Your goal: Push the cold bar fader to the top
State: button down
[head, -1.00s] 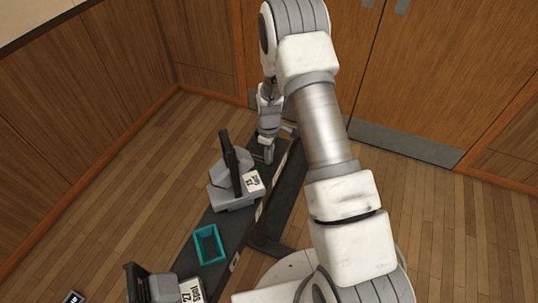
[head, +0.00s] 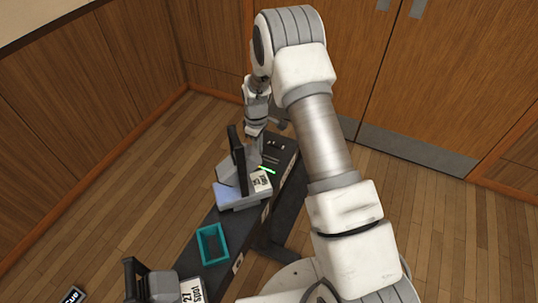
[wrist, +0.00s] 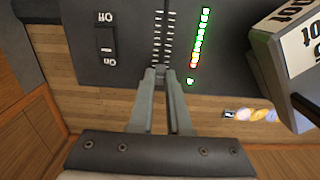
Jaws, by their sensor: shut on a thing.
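The fader panel (wrist: 130,50) is dark, with a slot between two columns of white tick marks (wrist: 160,38) in the wrist view. My gripper (wrist: 160,72) is shut at the end of the slot nearest the wrist, beside the red end of a lit level bar (wrist: 200,40). The knob between the fingertips is hidden, and no fader name is readable. In the head view my gripper (head: 254,138) is low over the far part of the dark bench, behind a grey lamp (head: 240,195). The lit bar (head: 266,169) shows there as a green line.
A rocker switch (wrist: 105,40) is left of the slot. The labelled lamp (wrist: 290,55) stands close on the right. A teal tray (head: 212,245) and another lamp (head: 160,285) are nearer on the bench. Pale coloured spots (wrist: 250,115) show beyond the panel's edge.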

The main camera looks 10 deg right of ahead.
jog(key=shift+w+a, duration=0.15)
jog(key=c, duration=0.9)
grip_release()
jog(key=shift+o, duration=0.2)
notch_tip(320, 180, up, 18)
jog(key=shift+f+p, duration=0.25)
jog(key=shift+p, duration=0.1)
